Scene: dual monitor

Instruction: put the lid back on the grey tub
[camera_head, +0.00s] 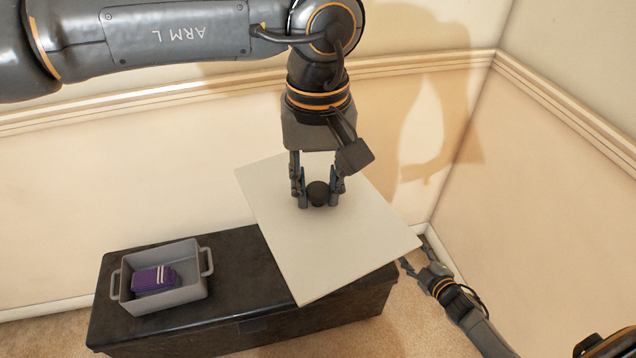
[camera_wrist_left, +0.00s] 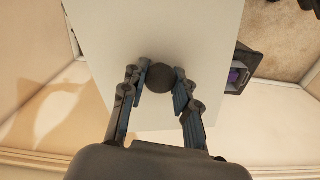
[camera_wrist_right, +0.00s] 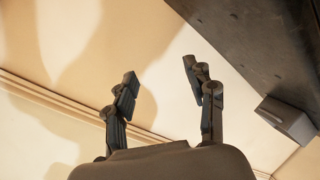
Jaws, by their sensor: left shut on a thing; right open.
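The grey tub (camera_head: 193,294) stands open on the left part of a dark chest, with a purple item (camera_head: 153,279) inside. The lid (camera_head: 345,243) is a large flat whitish square board with a round dark knob (camera_head: 318,193). My left gripper (camera_head: 318,199) is shut on the knob and holds the lid above the chest's right part, to the right of the tub. The left wrist view also shows the lid (camera_wrist_left: 165,30), the knob (camera_wrist_left: 160,77) and part of the tub (camera_wrist_left: 236,78). My right gripper (camera_head: 418,264) is open and empty, low beyond the chest's right end.
The dark chest (camera_head: 240,262) stands on beige carpet (camera_head: 350,338) along a cream wall. The wall corner is at the right. Part of the chest's top is bare between tub and lid. The right wrist view shows the chest's dark side (camera_wrist_right: 265,40) near the right gripper.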

